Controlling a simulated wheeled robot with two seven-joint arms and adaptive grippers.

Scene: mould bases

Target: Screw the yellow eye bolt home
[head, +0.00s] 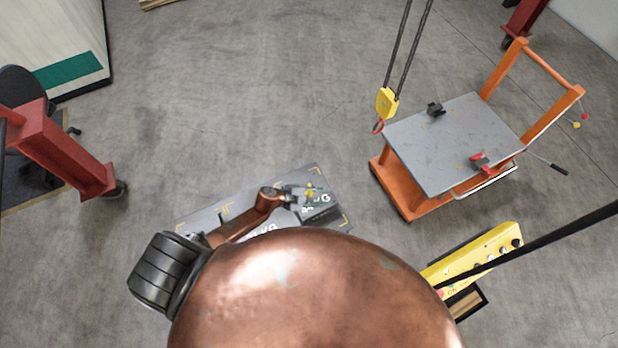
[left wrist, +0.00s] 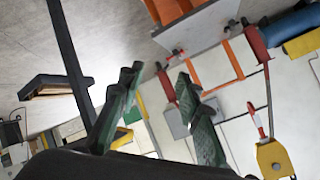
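My left gripper (head: 303,193) reaches from the left over the dark mould base with white KG lettering (head: 322,212). A small yellow spot (head: 309,194), which may be the yellow eye bolt, shows at its fingers in the head view. In the left wrist view the two greenish fingers of the left gripper (left wrist: 160,75) stand apart with a gap between them. I cannot make out the eye bolt in that gap, nor its thread or how deep it sits. My copper-coloured body hides part of the bases. My right gripper is not in view.
A grey floor plate (head: 312,172) with yellow corner marks lies under the bases. An orange lift cart with a grey top (head: 455,150) stands at right, beside a hanging yellow hoist block (head: 387,103). A yellow control box (head: 474,258) is at lower right. Open floor lies behind the bases.

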